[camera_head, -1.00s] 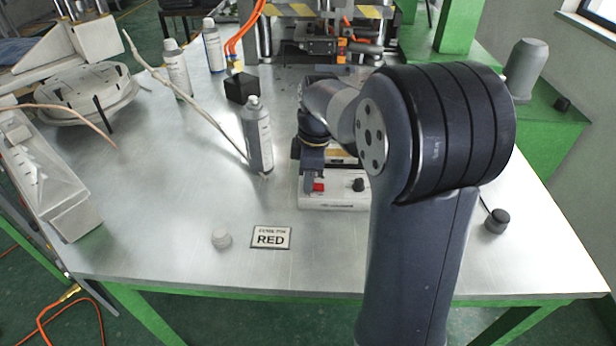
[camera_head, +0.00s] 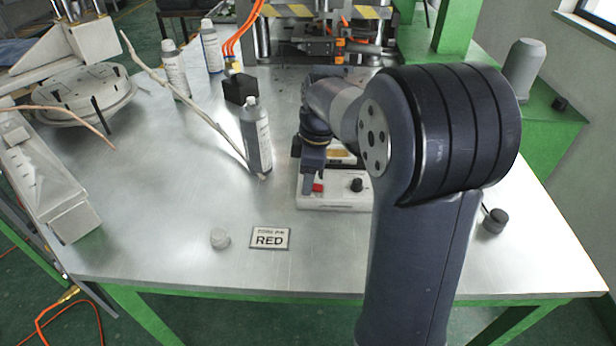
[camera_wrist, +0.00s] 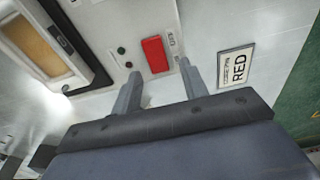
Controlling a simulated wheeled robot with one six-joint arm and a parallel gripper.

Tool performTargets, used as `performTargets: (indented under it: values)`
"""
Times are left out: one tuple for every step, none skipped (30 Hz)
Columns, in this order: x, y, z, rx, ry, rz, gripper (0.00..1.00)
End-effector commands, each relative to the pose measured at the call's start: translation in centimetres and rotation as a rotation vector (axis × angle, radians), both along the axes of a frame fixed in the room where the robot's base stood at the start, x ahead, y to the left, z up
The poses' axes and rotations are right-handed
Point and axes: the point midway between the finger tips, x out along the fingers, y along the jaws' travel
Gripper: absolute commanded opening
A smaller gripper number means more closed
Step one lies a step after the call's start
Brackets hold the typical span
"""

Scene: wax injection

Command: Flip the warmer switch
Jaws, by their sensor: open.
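The warmer (camera_head: 335,199) is a white box with a red switch (camera_head: 317,188) on its front left and a black knob (camera_head: 356,185) to the right. In the wrist view the red switch (camera_wrist: 155,55) lies just beyond my fingertips, roughly between their lines. My gripper (camera_wrist: 158,75) is open and empty, its two grey fingers apart on either side below the switch. In the head view my gripper (camera_head: 312,190) hangs over the warmer's left part, and my arm hides the warmer's right end. I cannot tell whether a finger touches the switch.
A black knob-like piece (camera_head: 495,221) is at the right. The front left tabletop is clear.

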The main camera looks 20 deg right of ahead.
Motion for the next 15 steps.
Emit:
performTargets:
  values:
    - [0.0,-0.1,0.8,0.000,-0.004,-0.001,0.42]
    - [0.0,-0.2,1.3,-0.001,-0.005,-0.001,0.42]
    - [0.0,-0.3,2.0,-0.001,-0.005,-0.002,0.42]
    - [0.0,-0.3,2.5,-0.001,-0.005,-0.002,0.42]
    - [0.0,-0.4,3.2,-0.001,-0.006,-0.002,0.42]
    - [-0.1,-0.5,4.1,-0.001,-0.006,-0.002,0.42]
    - [-0.1,-0.6,4.7,-0.001,-0.005,-0.001,0.42]
    - [-0.1,-0.7,5.3,-0.001,-0.006,-0.001,0.42]
    - [-0.2,-0.8,6.1,0.000,-0.004,-0.001,0.42]
    - [-0.2,-0.9,6.7,-0.001,-0.005,-0.001,0.42]
    - [-0.2,-0.9,7.2,-0.001,-0.004,-0.001,0.42]
    - [-0.3,-1.0,7.9,0.000,-0.004,-0.001,0.42]
    - [-0.3,-1.1,8.3,-0.001,-0.003,0.000,0.42]
    - [-0.3,-1.1,8.7,-0.001,-0.003,0.000,0.42]
    - [-0.3,-1.2,9.1,-0.001,-0.003,0.000,0.42]
